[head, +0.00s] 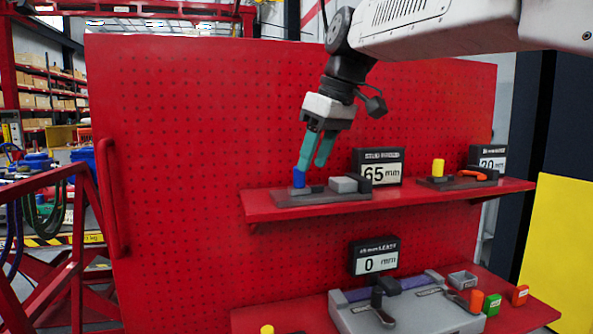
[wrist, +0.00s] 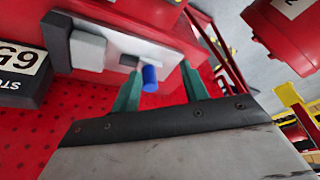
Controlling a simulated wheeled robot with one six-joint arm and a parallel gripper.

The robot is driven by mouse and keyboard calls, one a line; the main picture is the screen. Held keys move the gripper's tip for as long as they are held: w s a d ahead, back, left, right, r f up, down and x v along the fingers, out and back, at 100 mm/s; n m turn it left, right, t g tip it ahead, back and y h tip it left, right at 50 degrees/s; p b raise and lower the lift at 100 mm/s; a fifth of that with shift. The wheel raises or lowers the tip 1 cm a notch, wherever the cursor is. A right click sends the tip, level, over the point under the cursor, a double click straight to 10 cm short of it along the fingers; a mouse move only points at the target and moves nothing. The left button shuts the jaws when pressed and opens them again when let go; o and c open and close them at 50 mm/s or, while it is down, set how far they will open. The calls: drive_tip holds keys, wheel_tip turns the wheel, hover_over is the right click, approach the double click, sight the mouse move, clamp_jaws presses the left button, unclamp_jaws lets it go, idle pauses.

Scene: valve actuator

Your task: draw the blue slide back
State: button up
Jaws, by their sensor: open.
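The blue slide knob (head: 299,178) stands at the left end of a grey slide unit (head: 310,197) on the upper red shelf. The display beside the unit (head: 377,168) reads 65 mm. My gripper (head: 312,167) points down at the knob with its teal fingers apart. In the wrist view the blue knob (wrist: 150,78) shows between and beyond the two fingertips (wrist: 160,75). I cannot tell whether a finger touches it.
To the right on the upper shelf (head: 400,194) is a second unit with a yellow knob (head: 438,167) and an orange handle (head: 480,173). Below, a grey device (head: 400,315) has a 0 mm display (head: 375,257). A red pegboard (head: 200,150) stands close behind.

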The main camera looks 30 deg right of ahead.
drive_tip(key=w+d+r+n, duration=0.1)
drive_tip(key=w+r, duration=0.2)
drive_tip(key=x, duration=0.7)
drive_tip(key=shift+w+f, duration=0.15)
drive_tip(key=shift+w, duration=0.25)
